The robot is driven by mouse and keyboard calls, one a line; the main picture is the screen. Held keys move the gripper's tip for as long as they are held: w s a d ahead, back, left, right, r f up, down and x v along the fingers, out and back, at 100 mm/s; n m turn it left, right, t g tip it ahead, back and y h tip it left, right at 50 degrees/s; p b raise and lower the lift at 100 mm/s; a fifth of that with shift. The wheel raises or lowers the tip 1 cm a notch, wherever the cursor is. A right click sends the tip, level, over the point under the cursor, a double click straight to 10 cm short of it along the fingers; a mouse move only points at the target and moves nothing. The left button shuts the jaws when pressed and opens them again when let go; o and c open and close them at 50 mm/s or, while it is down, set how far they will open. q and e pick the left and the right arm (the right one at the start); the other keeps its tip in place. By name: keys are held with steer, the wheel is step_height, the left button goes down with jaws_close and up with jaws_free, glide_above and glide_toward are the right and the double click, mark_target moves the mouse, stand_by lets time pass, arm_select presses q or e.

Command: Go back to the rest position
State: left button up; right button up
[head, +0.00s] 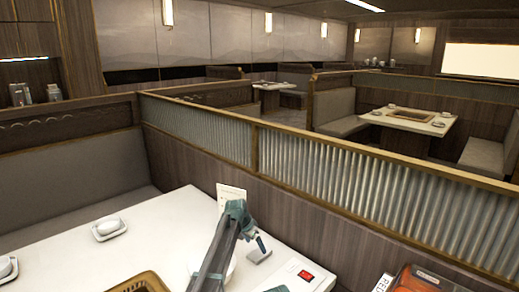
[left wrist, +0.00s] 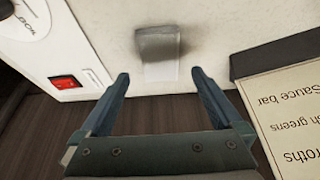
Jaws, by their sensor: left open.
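My left gripper (head: 261,243) is raised over the right part of the white table in the head view, with its forearm coming up from the bottom edge. In the left wrist view the left gripper (left wrist: 160,76) has its two fingers spread wide, with nothing between them. A small grey block with a pale front (left wrist: 160,45) is beyond the fingertips on the white surface, apart from them. I cannot tell what it is.
The white table (head: 165,235) holds a bowl on a saucer (head: 108,228). A red switch (head: 306,275) is at the right and shows in the wrist view (left wrist: 63,82). A printed card (left wrist: 295,120) stands nearby. A ribbed partition (head: 350,175) rises behind.

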arm_select(q)
steer(key=p+v, duration=0.5)
steer(key=v, duration=0.2)
steer(key=b+x, duration=1.2)
steer(key=x, duration=0.1)
steer(key=shift+f, duration=0.45)
step_height(320, 180, up, 11)
steer(key=p, duration=1.1)
steer(key=n, duration=0.1)
glide_toward(259, 252)
steer(key=s+a+r, duration=0.2)
steer(key=s, duration=0.1)
steer(key=shift+s+r, duration=0.1)
steer(key=shift+s, duration=0.05)
steer(key=shift+s, duration=0.1)
